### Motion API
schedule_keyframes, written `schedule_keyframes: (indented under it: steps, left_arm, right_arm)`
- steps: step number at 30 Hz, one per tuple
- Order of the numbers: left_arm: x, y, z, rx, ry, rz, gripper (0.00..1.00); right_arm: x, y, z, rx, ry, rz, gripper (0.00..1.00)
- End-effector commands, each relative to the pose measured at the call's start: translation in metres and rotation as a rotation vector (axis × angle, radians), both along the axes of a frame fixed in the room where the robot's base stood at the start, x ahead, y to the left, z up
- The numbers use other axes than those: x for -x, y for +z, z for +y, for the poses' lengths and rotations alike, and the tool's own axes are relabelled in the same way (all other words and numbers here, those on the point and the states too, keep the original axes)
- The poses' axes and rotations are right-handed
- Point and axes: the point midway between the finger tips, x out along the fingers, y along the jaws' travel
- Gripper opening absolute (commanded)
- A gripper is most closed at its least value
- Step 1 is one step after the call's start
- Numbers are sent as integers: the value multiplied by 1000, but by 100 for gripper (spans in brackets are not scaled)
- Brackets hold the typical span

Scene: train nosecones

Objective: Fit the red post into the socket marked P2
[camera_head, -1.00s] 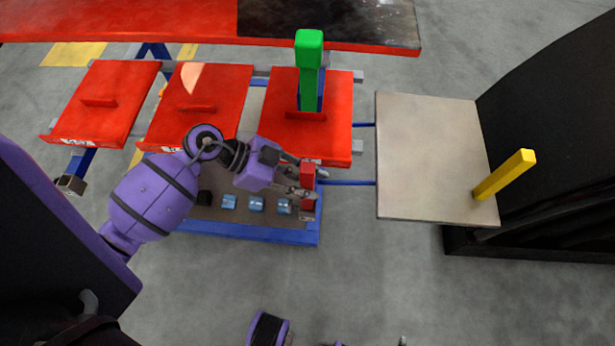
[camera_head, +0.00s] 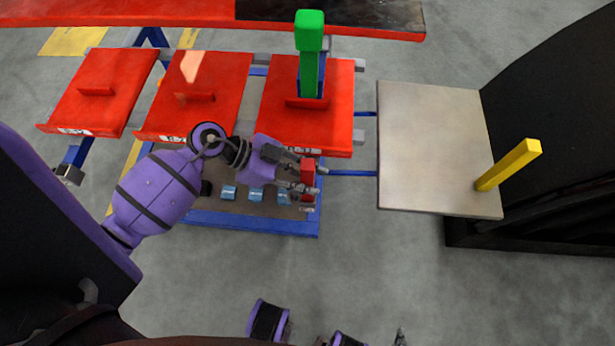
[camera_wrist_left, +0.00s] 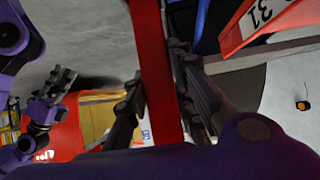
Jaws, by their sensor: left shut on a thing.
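My left gripper (camera_head: 306,186) is shut on the red post (camera_head: 308,170), above the right end of the low dark tray (camera_head: 240,208). In the left wrist view the red post (camera_wrist_left: 152,70) runs upright between the two dark fingers (camera_wrist_left: 157,100). Three red platforms stand behind: left (camera_head: 120,72), middle (camera_head: 225,75) and right (camera_head: 335,125). Their front edges carry small white labels I cannot read in the head view, so I cannot tell which is P2. A green post (camera_head: 309,50) stands on the right platform. My right gripper (camera_wrist_left: 58,95) seems to show in the left wrist view.
Several light blue blocks (camera_head: 255,195) sit in a row on the tray with a blue frame (camera_head: 250,224). A grey table (camera_head: 430,140) at the right holds a yellow post (camera_head: 510,164). A long red bench (camera_head: 130,20) lies at the back. Open floor is in front.

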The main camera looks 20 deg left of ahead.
Motion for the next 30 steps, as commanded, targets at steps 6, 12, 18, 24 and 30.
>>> schedule_keyframes:
  steps: [6, 12, 18, 24, 30]
  left_arm:
    - [0, 1, 0, 1, 0, -2, 0]
    - [-1, 2, 0, 1, 1, -1, 0]
    - [0, 2, 0, 1, 0, 0, 0]
    - [0, 1, 0, 1, -1, -1, 0]
    - [0, 1, 0, 1, -1, -1, 0]
  right_arm:
    - [-1, 2, 0, 0, 0, -3, 0]
    - [-3, 8, 0, 0, 0, -8, 0]
    - [-6, 13, 0, -1, 0, -13, 0]
    - [-6, 13, 0, 0, 0, -14, 0]
    - [-6, 13, 0, 0, 0, -13, 0]
